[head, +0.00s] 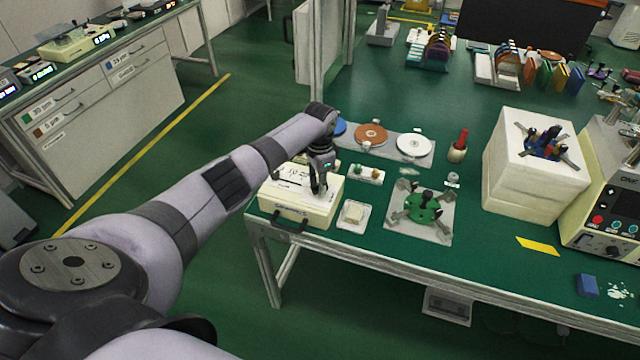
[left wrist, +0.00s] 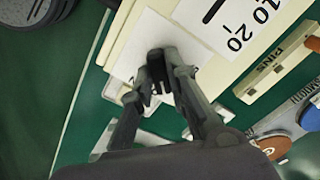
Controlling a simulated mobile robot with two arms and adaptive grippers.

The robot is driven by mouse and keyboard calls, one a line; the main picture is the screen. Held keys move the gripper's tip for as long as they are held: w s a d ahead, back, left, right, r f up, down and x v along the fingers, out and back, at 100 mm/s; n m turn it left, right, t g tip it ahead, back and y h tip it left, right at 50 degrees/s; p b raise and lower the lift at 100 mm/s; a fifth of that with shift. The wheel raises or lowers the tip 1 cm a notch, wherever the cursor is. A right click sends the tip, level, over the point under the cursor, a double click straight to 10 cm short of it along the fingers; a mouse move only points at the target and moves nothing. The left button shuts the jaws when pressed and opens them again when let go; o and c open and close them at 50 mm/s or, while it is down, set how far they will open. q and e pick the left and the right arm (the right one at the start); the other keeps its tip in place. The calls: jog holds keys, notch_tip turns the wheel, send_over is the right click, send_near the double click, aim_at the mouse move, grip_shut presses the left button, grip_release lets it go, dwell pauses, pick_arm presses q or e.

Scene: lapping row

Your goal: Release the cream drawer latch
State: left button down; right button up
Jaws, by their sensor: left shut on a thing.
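The cream drawer box (head: 292,209) sits at the left front corner of the green bench, with white labels on top and a dark handle (head: 289,224) on its front. My left gripper (head: 319,190) points down at the right part of its top. In the left wrist view, the gripper (left wrist: 158,84) is closed around a small dark piece (left wrist: 157,68) on the cream top (left wrist: 118,40), which appears to be the latch. The fingers hide much of it, so its exact position cannot be told. My right gripper is not in view.
Close to the right are a small white tray (head: 354,216), a pin holder (head: 367,174) and a green fixture (head: 426,207) on a plate. Behind lie discs on a grey mat (head: 391,153). A large cream block (head: 520,170) stands farther right. Open floor lies left.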

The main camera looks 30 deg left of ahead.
pick_arm(q)
jog(key=m, duration=0.5)
jog(key=shift+m, duration=0.3)
jog(key=shift+w+r+m+b, duration=0.1)
jog(key=shift+m+b, duration=0.3)
jog(key=shift+m, duration=1.4)
jog(key=c, duration=1.6)
grip_release()
jog(key=shift+o, duration=0.2)
notch_tip(320, 180, up, 12)
